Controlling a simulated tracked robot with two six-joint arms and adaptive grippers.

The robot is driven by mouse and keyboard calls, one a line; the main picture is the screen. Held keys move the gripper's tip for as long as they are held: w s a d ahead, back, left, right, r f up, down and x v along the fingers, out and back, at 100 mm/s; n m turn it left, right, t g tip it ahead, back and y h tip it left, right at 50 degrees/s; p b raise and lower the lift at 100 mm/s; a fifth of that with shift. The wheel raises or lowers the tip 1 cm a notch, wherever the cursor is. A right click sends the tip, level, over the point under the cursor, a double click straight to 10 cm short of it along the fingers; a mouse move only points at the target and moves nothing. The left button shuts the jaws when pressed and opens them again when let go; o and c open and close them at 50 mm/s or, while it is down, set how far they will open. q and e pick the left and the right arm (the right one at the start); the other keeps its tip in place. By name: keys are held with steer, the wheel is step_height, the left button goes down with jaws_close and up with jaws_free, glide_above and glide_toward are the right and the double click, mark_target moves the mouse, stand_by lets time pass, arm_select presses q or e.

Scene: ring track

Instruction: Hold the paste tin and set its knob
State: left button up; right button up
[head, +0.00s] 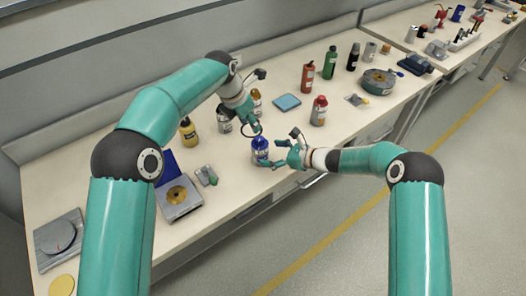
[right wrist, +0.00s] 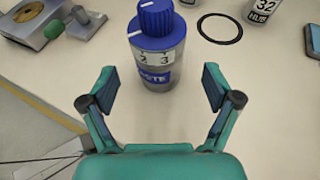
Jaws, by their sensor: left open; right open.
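The paste tin (head: 260,149) stands upright near the front edge of the bench. In the right wrist view the tin (right wrist: 155,68) is grey with a blue label, a dial band showing 2 and 3, and a ribbed blue knob (right wrist: 156,18) with a white mark. My right gripper (right wrist: 161,92) is open, with the tin centred just beyond its fingertips; in the head view this gripper (head: 272,153) comes from the right. My left gripper (head: 255,127) is open above and slightly behind the tin, pointing down.
A black ring (right wrist: 219,28) lies on the bench right of the tin.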

mark_target(260, 151)
steer(key=shift+x, duration=2.6)
